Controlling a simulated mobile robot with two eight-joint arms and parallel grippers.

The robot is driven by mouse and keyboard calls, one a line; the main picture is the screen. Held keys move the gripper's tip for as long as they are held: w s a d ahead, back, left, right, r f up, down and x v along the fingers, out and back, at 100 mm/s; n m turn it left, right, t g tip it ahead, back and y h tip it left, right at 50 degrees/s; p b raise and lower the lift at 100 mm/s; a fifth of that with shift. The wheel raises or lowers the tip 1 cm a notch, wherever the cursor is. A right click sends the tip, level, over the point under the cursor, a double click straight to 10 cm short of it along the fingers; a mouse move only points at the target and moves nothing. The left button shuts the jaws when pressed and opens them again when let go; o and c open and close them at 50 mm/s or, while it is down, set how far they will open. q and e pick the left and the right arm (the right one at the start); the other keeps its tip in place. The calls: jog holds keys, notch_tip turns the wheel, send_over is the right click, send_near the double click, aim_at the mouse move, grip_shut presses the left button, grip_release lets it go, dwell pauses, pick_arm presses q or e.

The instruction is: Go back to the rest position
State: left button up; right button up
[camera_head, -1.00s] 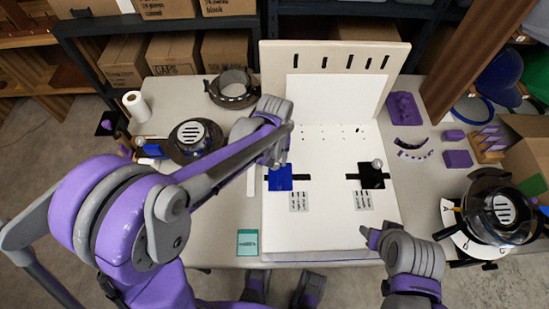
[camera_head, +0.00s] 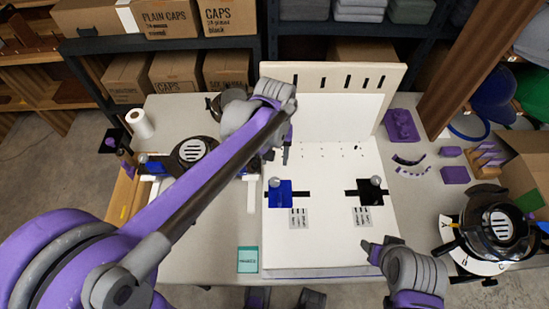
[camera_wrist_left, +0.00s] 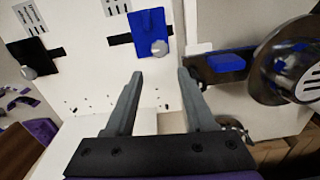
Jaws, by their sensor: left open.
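My left gripper (camera_head: 278,152) is open and empty above the white board, behind the blue block. In the left wrist view its two fingers (camera_wrist_left: 160,82) are apart with nothing between them. The blue block (camera_head: 280,194), with a grey knob, lies on a black strip on the board; it also shows in the left wrist view (camera_wrist_left: 148,28). A black block (camera_head: 370,194) with a grey knob lies to its right. My right gripper (camera_head: 374,250) is low over the board's front right edge; its finger gap is unclear.
The white board (camera_head: 325,245) has an upright slotted back panel (camera_head: 338,78). A teal card (camera_head: 248,260) lies at front left. Round machines stand left (camera_head: 193,152) and right (camera_head: 500,225). Purple pieces (camera_head: 401,125) lie at right. A paper roll (camera_head: 142,123) stands at back left.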

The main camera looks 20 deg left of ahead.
dwell(0.3)
pick_arm(q)
jog(key=s+a+r+m+t+p, duration=0.1)
jog(key=s+a+r+t+p, duration=0.1)
jog(key=s, duration=0.5)
jog(key=s+a+r+m+t+p, duration=0.1)
jog(key=s+a+r+t+p, duration=0.2)
jog(key=s, duration=0.4)
jog(key=shift+s+a+p, duration=0.2)
jog(key=shift+a+p, duration=0.3)
jog(key=shift+p, duration=0.4)
